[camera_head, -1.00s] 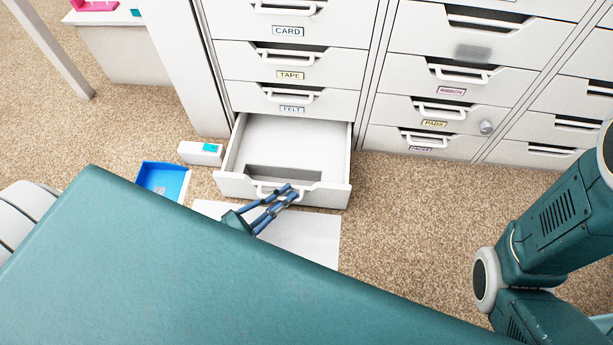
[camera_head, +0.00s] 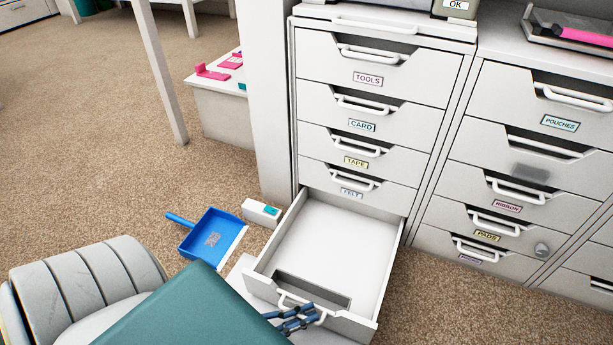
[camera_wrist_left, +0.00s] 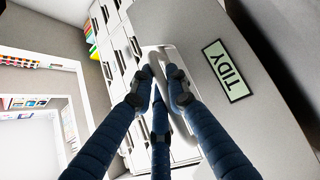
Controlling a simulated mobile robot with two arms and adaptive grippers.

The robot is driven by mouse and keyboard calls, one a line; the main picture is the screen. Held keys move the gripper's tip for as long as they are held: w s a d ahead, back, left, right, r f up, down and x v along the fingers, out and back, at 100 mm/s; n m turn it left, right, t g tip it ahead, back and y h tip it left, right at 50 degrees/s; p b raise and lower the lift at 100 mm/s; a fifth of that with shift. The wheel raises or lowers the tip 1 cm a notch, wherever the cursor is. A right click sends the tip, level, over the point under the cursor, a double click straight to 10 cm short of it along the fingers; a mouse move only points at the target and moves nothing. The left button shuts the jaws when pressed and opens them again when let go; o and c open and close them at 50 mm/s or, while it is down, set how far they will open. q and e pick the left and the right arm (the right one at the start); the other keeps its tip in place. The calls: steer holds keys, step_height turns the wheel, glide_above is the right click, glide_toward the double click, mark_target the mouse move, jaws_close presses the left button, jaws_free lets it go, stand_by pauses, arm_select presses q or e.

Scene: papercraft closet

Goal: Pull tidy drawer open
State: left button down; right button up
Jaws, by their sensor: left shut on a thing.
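The tidy drawer (camera_head: 335,245) is the lowest drawer of the left cabinet column. It is pulled well out and looks empty in the part I can see. Its white handle (camera_head: 290,300) is on the front panel. My left gripper (camera_head: 300,318) is at that handle, its blue fingers shut on it. In the left wrist view the fingers (camera_wrist_left: 163,80) close around the pale handle, beside the green TIDY label (camera_wrist_left: 229,70) on the drawer front. My right gripper is not in view.
A blue dustpan (camera_head: 211,235) and a small white box (camera_head: 262,212) lie on the carpet left of the drawer. The drawers above, labelled FELT (camera_head: 351,192), TAPE and CARD, are shut. Carpet right of the drawer (camera_head: 440,300) is clear.

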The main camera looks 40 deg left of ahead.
arm_select(q)
steer(key=c, duration=1.9)
jaws_free()
steer(key=shift+a+f, duration=0.2)
steer(key=shift+a, duration=0.05)
steer(key=shift+c, duration=0.2)
steer(key=shift+d, duration=0.15)
steer(key=shift+s, duration=0.1)
steer(key=v, duration=1.2)
steer(key=shift+r, duration=0.1)
